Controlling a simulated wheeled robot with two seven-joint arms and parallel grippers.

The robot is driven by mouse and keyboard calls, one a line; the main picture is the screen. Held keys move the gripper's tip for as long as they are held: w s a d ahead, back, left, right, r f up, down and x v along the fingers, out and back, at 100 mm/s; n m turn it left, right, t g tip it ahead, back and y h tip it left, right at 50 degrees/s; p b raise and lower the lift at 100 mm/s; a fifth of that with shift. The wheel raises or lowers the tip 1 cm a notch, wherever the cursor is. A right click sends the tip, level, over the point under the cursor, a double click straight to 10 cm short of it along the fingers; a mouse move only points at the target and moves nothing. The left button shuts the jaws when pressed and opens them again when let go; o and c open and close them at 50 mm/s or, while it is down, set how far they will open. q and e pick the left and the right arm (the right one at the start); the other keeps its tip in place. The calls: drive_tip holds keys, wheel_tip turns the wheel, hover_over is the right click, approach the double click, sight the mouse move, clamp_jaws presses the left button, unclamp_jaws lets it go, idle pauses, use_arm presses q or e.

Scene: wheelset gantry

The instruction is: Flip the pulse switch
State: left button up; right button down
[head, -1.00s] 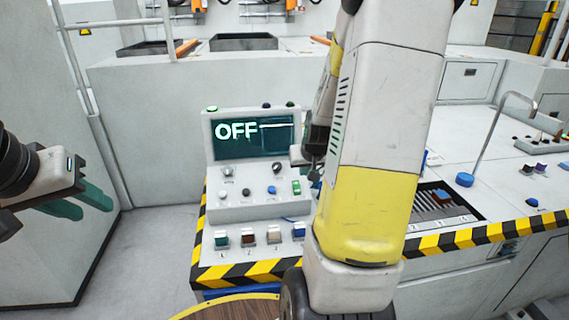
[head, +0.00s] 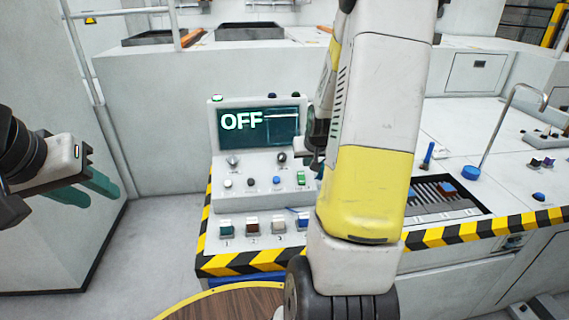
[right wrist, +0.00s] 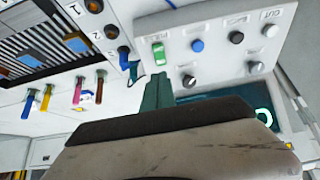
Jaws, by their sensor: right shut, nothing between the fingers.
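The control panel (head: 213,170) stands left of centre in the head view, with a screen (head: 284,128) reading OFF. A small green switch (head: 301,178) sits at the right end of its lower row of controls. My right arm mostly hides this gripper in the head view. My left gripper (head: 88,190) is open and empty at the far left, away from the panel.
Round knobs and buttons, including a blue button (right wrist: 197,46), sit close beside the green switch. A row of numbered switches (head: 252,226) lies below the panel. A slotted tray (head: 440,208) and a bent metal rod (head: 497,125) are to the right.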

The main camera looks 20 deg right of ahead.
sight(301, 174)
drive_tip(key=x, duration=1)
drive_tip(key=shift+w+f, duration=0.2)
drive_tip(key=shift+f, duration=0.05)
